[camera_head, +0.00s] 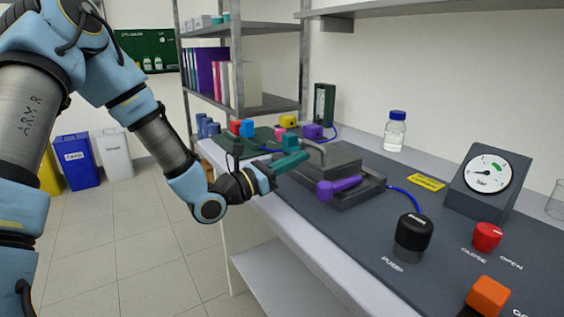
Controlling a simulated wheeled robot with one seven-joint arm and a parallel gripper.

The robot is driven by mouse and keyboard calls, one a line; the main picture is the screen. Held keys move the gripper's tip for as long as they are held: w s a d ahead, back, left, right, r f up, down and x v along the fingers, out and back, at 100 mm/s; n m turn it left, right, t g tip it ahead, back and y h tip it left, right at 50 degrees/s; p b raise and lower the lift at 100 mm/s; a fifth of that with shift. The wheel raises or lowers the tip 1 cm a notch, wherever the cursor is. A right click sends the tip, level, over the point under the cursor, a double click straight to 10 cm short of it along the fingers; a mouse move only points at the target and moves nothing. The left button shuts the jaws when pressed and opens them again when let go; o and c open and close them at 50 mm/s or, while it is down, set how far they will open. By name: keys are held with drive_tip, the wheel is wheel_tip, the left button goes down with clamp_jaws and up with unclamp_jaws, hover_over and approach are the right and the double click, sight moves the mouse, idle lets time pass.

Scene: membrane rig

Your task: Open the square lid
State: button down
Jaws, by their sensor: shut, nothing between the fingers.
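The square lid (338,158) is a dark grey plate on the rig, in the middle of the head view. It looks closed, lying flat on its base (366,197). A grey bar handle (313,144) rises at its far left side. A purple lever (338,186) lies along its front side. A green lever-like part (290,162) lies at its left, close to my gripper. My gripper (271,179) is at the table's front edge, left of the lid and beside the green part. It is shut and empty. Whether it touches the green part is unclear.
A black pump knob (413,238), a red knob (487,236), an orange knob (488,295) and a pressure gauge (490,178) stand to the right. A blue-capped bottle (395,132) stands behind. Several small coloured objects crowd the far left. Floor is clear in front.

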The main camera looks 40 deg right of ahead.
drive_tip(key=shift+d+r, duration=0.1)
drive_tip(key=shift+d, duration=0.5)
drive_tip(key=shift+r, duration=0.1)
